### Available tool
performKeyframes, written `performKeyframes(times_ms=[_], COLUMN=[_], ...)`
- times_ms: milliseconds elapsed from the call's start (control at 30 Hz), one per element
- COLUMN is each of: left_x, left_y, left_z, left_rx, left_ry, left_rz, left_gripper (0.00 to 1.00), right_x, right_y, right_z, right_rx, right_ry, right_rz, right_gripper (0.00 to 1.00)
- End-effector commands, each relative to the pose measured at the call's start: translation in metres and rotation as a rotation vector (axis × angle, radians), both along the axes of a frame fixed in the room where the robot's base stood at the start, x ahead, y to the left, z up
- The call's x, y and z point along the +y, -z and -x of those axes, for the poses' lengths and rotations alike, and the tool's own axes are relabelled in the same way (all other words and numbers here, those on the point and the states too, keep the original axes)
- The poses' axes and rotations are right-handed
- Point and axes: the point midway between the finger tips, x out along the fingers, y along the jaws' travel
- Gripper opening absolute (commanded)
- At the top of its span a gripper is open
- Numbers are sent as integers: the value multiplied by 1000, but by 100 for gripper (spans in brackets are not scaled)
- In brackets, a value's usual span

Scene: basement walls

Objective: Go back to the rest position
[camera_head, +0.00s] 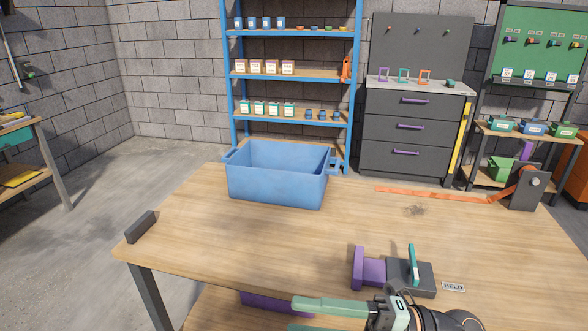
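My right gripper (296,316) reaches in from the bottom right at the table's front edge. Its two green fingers point left and stand apart, with nothing visible between them; the lower finger is cut off by the picture's bottom edge. My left gripper is not in view. Just behind the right gripper, a purple and dark grey clamp-like device (372,272) with an upright teal lever (413,264) sits on the wooden table (200,235). A small plate reading "HELD" (453,287) lies to its right.
An open blue crate (277,186) stands at the table's back. A dark block (140,227) sits at the left edge. An orange strap (440,196) runs to a dark bracket (526,190) at right. A purple piece (275,301) shows below the tabletop. The table's middle is clear.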

Motion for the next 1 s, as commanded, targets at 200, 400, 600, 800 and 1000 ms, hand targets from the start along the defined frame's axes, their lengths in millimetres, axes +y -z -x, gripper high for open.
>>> performKeyframes(times_ms=[200,400,600,800,1000], left_x=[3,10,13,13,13], left_y=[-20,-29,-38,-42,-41], left_z=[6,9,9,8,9], left_rx=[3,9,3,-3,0], left_ry=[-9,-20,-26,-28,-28], left_rz=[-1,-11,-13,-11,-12], left_gripper=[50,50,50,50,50], right_x=[-51,-118,-144,-146,-145], right_y=[19,147,259,308,316], right_z=[-61,-60,13,69,80], right_rx=[469,996,1430,1662,1704], right_ry=[481,970,1268,1377,1393], right_rz=[-450,-557,-477,-397,-379], right_gripper=[46,46,46,46,46])
